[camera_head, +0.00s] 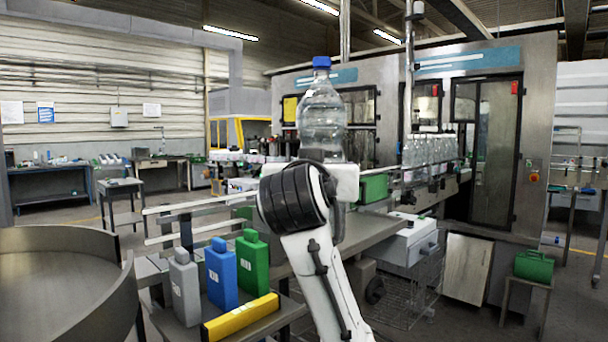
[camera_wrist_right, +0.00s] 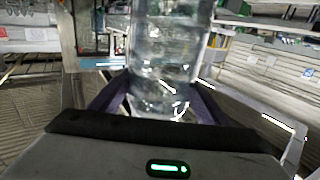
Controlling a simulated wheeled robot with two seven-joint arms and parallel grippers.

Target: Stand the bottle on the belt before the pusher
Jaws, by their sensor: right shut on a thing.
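A clear bottle with a blue cap (camera_head: 321,112) stands upright in the head view, held up above the conveyor area. My right gripper is shut on it; in the head view my white wrist and arm hide the fingers and part of the bottle's lower body. In the right wrist view the bottle (camera_wrist_right: 165,50) sits between the two dark fingers of my right gripper (camera_wrist_right: 155,100). The belt's rails (camera_head: 190,204) run left of my arm; the belt behind my arm is hidden. I cannot make out the pusher. My left gripper is not in view.
Several clear bottles (camera_head: 430,150) line the machine at right.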

